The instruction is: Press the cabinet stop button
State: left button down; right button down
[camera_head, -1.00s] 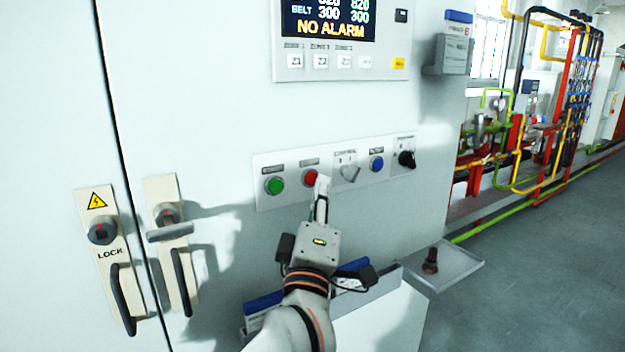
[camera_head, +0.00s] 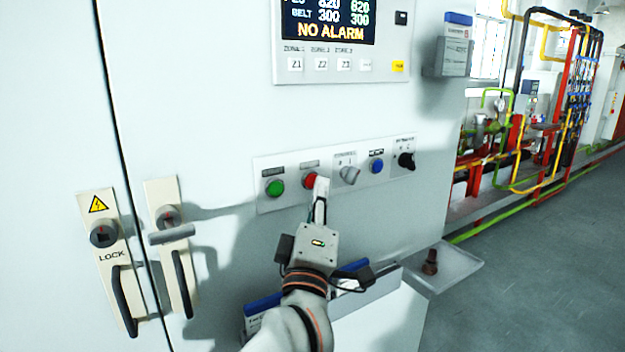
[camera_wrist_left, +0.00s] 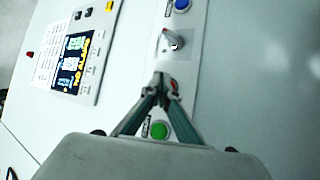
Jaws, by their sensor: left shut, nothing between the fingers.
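The red stop button (camera_head: 310,180) sits on a pale button strip (camera_head: 330,192) on the cabinet front, between a green button (camera_head: 275,188) and a grey selector knob (camera_head: 349,175). My left gripper (camera_head: 321,188) is shut and empty, its fingertips at the right edge of the red button in the head view. Whether they touch it is not clear. In the left wrist view the closed fingertips (camera_wrist_left: 161,80) cover most of the red button (camera_wrist_left: 174,86), and only a sliver of red shows. My right gripper is in neither view.
A blue button (camera_head: 376,166) and a black switch (camera_head: 407,160) are farther right on the strip. A display panel reading NO ALARM (camera_head: 330,30) is above. Cabinet handles (camera_head: 180,255) stand out at the left. A small shelf (camera_head: 455,266) juts out at lower right.

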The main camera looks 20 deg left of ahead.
pick_arm(q)
jog(key=shift+w+a, duration=0.15)
jog(key=shift+a, duration=0.05)
dwell(0.6)
jog(key=shift+w+a+p, duration=0.2)
jog(key=shift+a+p, duration=0.05)
jog(key=shift+p, duration=0.2)
jog(key=shift+w+a, duration=0.1)
dwell(0.3)
jog(key=shift+s+d+p, duration=0.55)
jog(key=shift+d+p, duration=0.1)
